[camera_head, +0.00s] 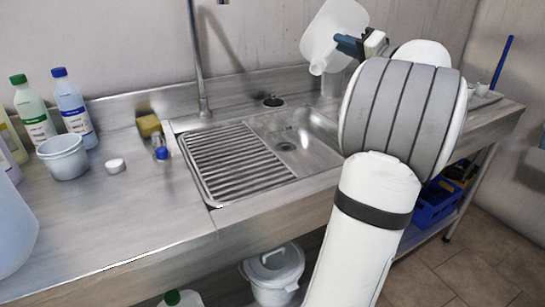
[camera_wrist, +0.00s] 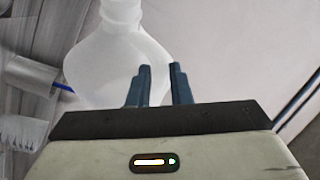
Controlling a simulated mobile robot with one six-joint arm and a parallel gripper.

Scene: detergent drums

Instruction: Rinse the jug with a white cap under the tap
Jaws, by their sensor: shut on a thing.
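The white translucent jug (camera_head: 333,28) is tilted, neck down and to the left, above the back of the sink (camera_head: 312,152). My gripper (camera_head: 349,46) is shut on the jug. In the wrist view the jug (camera_wrist: 118,62) lies beyond the blue fingers of my gripper (camera_wrist: 161,72). I cannot make out whether a cap is on its mouth. The tap's tall pipe (camera_head: 196,62) rises at the back, left of the jug; its top is cut off. No water is visible.
A lidded white bucket (camera_head: 273,272) and blue crate (camera_head: 432,207) are below.

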